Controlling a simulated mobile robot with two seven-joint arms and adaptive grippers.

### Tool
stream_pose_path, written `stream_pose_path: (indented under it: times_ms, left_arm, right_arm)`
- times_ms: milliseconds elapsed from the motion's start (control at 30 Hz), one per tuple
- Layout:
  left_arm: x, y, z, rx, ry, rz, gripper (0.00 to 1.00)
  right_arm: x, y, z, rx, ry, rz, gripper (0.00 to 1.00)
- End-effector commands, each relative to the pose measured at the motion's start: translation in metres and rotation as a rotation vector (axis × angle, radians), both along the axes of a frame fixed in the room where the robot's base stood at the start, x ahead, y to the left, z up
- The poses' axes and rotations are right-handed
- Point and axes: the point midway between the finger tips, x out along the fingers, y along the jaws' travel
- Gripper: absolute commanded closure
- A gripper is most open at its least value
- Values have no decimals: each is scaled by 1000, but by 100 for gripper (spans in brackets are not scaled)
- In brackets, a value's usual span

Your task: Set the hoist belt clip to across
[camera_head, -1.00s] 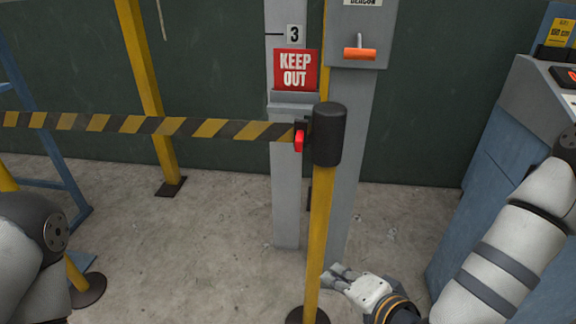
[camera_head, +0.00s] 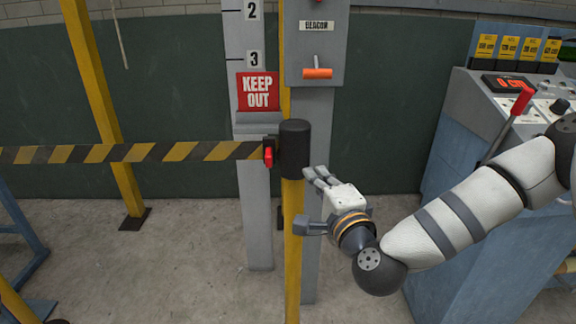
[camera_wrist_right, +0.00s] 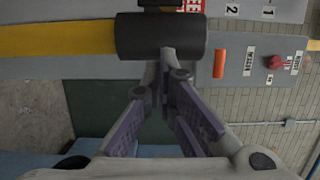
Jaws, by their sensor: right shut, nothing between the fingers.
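The striped black and yellow belt (camera_head: 130,152) runs level from the left edge to the post. Its clip, with a red tab (camera_head: 268,157), sits against the left side of the black post head (camera_head: 295,150). The post head tops a yellow post (camera_head: 293,250) and also shows in the right wrist view (camera_wrist_right: 160,36). My right gripper (camera_head: 314,176) is shut and empty, just right of the post head, low beside it. In the wrist view its fingertips (camera_wrist_right: 168,62) overlap the head's lower edge; contact cannot be told. My left gripper is out of view.
Behind the post stand a grey column with a KEEP OUT sign (camera_head: 258,92) and a grey panel with an orange handle (camera_head: 317,73). A blue console with a red lever (camera_head: 521,101) stands right. A yellow pillar (camera_head: 100,110) stands left. Bare floor lies below the belt.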

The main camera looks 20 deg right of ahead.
Motion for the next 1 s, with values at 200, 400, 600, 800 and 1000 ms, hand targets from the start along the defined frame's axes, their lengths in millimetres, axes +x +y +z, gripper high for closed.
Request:
stream_pose_path:
  times_ms: [200,400,600,800,1000]
  left_arm:
    - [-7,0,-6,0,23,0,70]
    - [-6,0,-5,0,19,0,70]
    - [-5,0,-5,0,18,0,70]
    - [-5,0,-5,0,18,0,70]
    - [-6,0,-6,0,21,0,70]
  right_arm:
    - [48,-1,-3,-1,2,1,100]
    - [62,25,0,0,0,4,100]
    - [65,37,0,0,1,2,100]
    - [65,37,0,0,1,1,100]
    - [67,38,-1,0,1,2,100]
